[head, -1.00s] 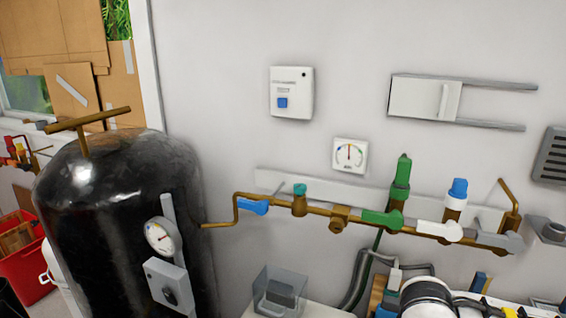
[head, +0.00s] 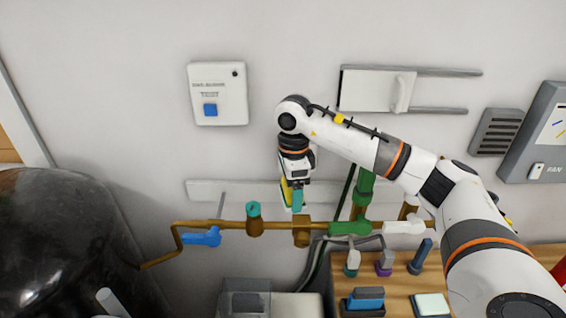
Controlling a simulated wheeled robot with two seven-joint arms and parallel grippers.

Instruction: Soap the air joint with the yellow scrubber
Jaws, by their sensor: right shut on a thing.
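My right gripper (head: 295,186) comes in from the right and points down in front of the wall. It is shut on the yellow scrubber (head: 286,193), seen as a narrow yellow edge with teal beside it, partly hidden by the gripper. The scrubber hangs just above a brass fitting (head: 302,235) on the pipe; I cannot tell if they touch. The brass pipe (head: 275,225) also carries a blue lever (head: 202,237), a teal-capped fitting (head: 254,212) and a green lever (head: 349,228). Which of these is the air joint is not marked. My left gripper is not in view.
A black tank (head: 70,245) stands at left. A wooden bench (head: 400,300) at lower right holds several upright tools, a blue block (head: 366,298) and a pale pad (head: 431,305). A grey box (head: 245,298) is below the pipe.

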